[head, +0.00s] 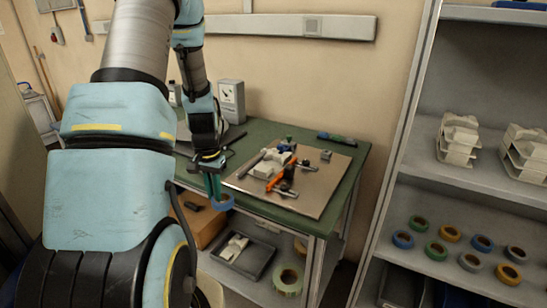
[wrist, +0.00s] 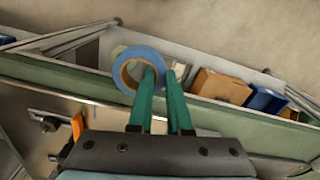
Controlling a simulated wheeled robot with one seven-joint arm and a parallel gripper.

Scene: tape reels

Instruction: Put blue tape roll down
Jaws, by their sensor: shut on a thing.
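The blue tape roll (wrist: 121,62) is held at the tips of my gripper (wrist: 162,80) in the wrist view. One green finger passes by its brown core and the other is on the outside, so the ring wall is between them. In the head view my gripper (head: 213,188) hangs beside the front edge of the green workbench (head: 340,190), and the blue tape roll (head: 222,203) shows below the fingers, just off the edge. My arm hides part of the bench's left side.
A brown board (head: 322,203) with tools and white blocks lies on the bench. Below are a dark tray (head: 262,262) and a large pale tape roll (head: 288,279). At right, a grey shelf (head: 470,210) holds several coloured tape rolls, with bare room between them and the stacked white holders (head: 460,138).

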